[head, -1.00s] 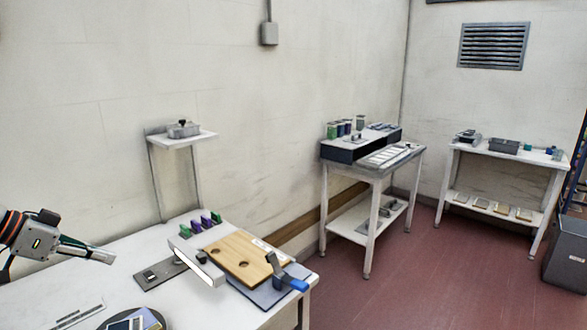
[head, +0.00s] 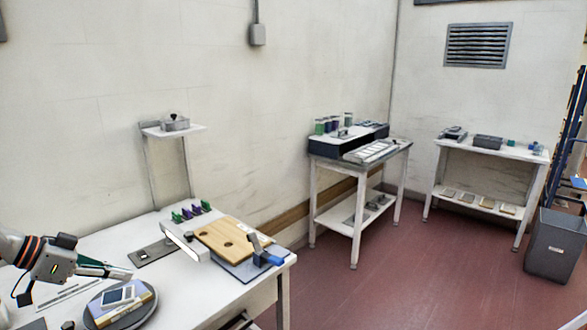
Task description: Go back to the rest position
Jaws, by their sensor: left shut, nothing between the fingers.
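My left gripper (head: 125,274) is at the lower left, above the white bench (head: 205,298). Its fingers are shut and nothing shows between them. It hangs beside and over the edge of a round dark turntable (head: 146,305) that bears a small stack of flat pieces (head: 120,300). My right gripper is not in the view.
A wooden board with holes (head: 238,238), a blue-handled clamp (head: 265,250), a white bar (head: 184,241) and several small green and purple pieces (head: 195,210) are on the bench. Red floor (head: 400,275) is clear; a grey bin (head: 555,250) is right.

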